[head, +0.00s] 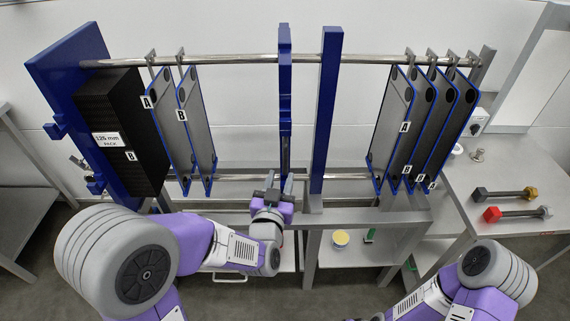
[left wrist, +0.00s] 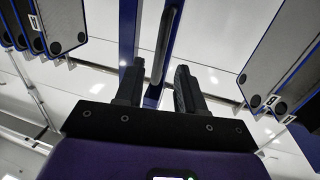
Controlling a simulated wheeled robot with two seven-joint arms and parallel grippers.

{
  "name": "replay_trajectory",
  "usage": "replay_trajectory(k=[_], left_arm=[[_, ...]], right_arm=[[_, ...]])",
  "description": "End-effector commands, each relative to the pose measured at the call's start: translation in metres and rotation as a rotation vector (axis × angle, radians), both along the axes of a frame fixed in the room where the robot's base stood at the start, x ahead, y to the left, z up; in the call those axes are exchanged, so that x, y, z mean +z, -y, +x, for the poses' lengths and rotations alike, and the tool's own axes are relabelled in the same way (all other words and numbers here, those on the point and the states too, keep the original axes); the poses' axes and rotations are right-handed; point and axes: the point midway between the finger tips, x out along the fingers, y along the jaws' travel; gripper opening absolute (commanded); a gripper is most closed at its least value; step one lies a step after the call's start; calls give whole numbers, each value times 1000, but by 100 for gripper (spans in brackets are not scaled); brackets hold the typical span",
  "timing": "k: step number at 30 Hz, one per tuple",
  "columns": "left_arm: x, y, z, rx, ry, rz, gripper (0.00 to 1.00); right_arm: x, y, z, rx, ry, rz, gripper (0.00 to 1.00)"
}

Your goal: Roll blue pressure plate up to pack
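The blue pressure plate (head: 285,100) hangs edge-on from the upper rail, upright, in the middle of the frame. The pack (head: 122,130) is a black block against the big blue end plate at left. My left gripper (head: 274,186) is at the lower end of the pressure plate, pointing up and away. In the left wrist view its two fingers (left wrist: 158,80) are apart. A dark bar handle (left wrist: 165,45) on a blue part shows between and beyond them; I cannot tell whether they touch it. My right arm shows at lower right, its gripper out of view.
Plates marked A (head: 160,125) and B (head: 197,125) hang between pack and pressure plate, with a gap before it. A blue upright (head: 327,110) stands just right of it. Several plates (head: 420,130) hang farther right. A bench (head: 500,180) at right holds two bolts.

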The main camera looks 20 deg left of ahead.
Motion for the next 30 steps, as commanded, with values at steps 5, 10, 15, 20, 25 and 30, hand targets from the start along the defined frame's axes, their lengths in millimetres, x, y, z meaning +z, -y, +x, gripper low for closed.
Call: replay_trajectory(k=[5, 10, 15, 20, 25, 30], left_arm=[[7, -2, 14, 9, 23, 1, 38], [6, -4, 42, 7, 22, 0, 38], [6, -6, 63, 6, 21, 0, 38], [6, -7, 73, 6, 20, -1, 38], [6, -7, 74, 5, 20, -1, 38], [6, -7, 74, 5, 19, -1, 28]], right_arm=[[1, 0, 0, 0, 0, 0, 41], [-1, 0, 0, 0, 1, 0, 41], [-3, 0, 0, 0, 0, 0, 41], [-4, 0, 0, 0, 0, 0, 41], [-4, 0, 0, 0, 0, 0, 41], [-4, 0, 0, 0, 0, 0, 41]])
